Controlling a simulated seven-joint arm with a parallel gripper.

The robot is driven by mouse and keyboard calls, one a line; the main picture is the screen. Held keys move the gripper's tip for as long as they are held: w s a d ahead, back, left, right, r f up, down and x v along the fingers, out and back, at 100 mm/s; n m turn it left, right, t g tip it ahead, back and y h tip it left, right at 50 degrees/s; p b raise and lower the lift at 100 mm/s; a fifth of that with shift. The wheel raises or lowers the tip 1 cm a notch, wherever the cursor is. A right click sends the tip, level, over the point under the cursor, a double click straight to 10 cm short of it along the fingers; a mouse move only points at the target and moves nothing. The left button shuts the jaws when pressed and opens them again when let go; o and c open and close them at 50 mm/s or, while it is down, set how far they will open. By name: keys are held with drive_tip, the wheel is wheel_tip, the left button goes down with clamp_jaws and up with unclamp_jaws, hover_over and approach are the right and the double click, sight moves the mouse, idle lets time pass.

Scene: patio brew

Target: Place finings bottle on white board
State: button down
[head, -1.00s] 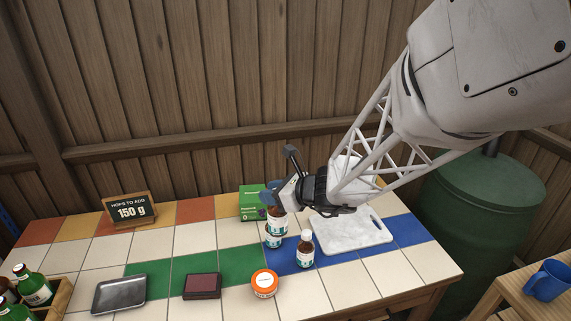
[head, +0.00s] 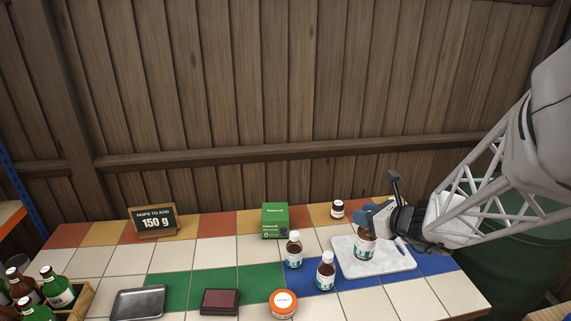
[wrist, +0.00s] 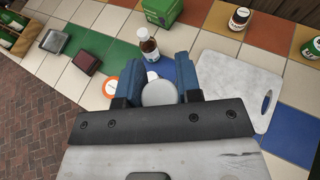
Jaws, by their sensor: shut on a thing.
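My gripper (head: 366,214) is shut on a brown bottle (head: 364,246) with a white and teal label, held upright by its top. In the wrist view its pale round cap (wrist: 158,93) shows between the two blue fingers. The white board (head: 400,262) is a marbled slab with a handle slot. In the head view the held bottle overlaps the board; I cannot tell whether its base touches. In the wrist view the board (wrist: 236,85) lies right of the fingers. The label text is too small to read.
Two similar white-capped bottles, one farther back (head: 293,250) and one nearer (head: 325,272), stand left of the board. A small dark jar (head: 338,210) and a green box (head: 275,221) stand behind. An orange-lidded tub (head: 283,304) is in front. The board's right part is clear.

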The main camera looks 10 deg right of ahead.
drive_tip(key=s+d+m+t+h, duration=0.1)
drive_tip(key=s+d+m+h, duration=0.15)
drive_tip(key=d, duration=0.45)
wheel_tip(320, 180, down, 11)
drive_tip(key=shift+s+n+y, duration=0.4)
drive_tip(key=shift+n+y, duration=0.05)
drive_tip(key=shift+w, duration=0.15)
drive_tip(key=w+d, duration=0.2)
drive_tip(key=w, duration=0.5)
drive_tip(key=w+d+f, duration=0.1)
drive_tip(key=w+d, duration=0.2)
drive_tip(key=w, duration=0.4)
drive_tip(key=shift+w+f, duration=0.25)
drive_tip(key=shift+w, duration=0.15)
drive_tip(key=shift+d, duration=0.1)
drive_tip(key=shift+f, duration=1.9)
